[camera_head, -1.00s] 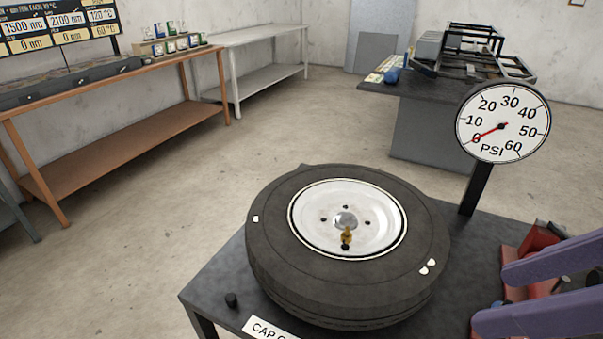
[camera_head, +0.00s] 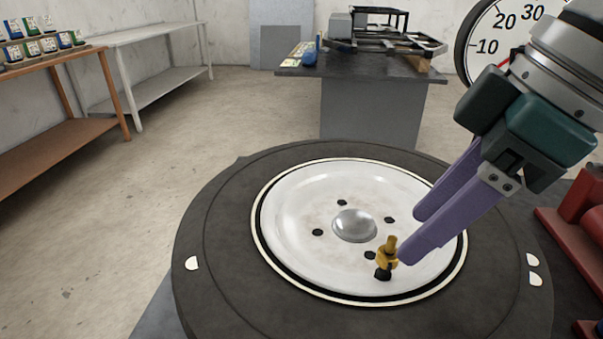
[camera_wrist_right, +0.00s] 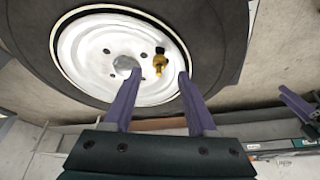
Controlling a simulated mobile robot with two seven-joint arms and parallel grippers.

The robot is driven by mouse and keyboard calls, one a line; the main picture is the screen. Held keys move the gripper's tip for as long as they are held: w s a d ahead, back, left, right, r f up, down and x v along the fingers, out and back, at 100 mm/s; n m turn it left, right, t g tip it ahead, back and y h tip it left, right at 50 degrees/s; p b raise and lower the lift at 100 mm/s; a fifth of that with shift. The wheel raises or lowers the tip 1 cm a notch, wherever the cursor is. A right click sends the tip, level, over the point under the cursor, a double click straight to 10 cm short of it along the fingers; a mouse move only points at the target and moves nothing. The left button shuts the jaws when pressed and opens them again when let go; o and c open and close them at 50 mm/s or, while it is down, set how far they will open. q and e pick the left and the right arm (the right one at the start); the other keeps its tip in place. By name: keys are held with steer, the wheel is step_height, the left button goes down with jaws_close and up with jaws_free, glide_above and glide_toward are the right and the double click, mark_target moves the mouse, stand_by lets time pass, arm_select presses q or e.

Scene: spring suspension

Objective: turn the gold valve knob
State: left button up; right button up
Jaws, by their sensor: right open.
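The gold valve knob (camera_head: 388,252) stands on a black stem on the white wheel rim (camera_head: 300,215), below and right of the silver hub cap (camera_head: 354,226). My right gripper (camera_head: 408,236) has purple fingers and reaches in from the upper right, its fingertips close beside the knob's right side. In the right wrist view the fingers (camera_wrist_right: 154,88) are spread apart and empty. The gold knob (camera_wrist_right: 160,65) lies ahead between their tips, nearer the right finger. Whether a finger touches it I cannot tell. My left gripper is not in view.
The black tyre (camera_head: 215,265) surrounds the rim and lies flat on a dark table. A pressure gauge (camera_head: 484,60) stands at the upper right, partly hidden by my arm. Red parts (camera_head: 575,225) sit at the right edge. A grey workbench (camera_head: 370,105) stands behind.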

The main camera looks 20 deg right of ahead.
mark_target(388, 256)
steer(key=x, duration=0.4)
steer(key=shift+b, duration=0.3)
jaws_close()
stand_by(0.3)
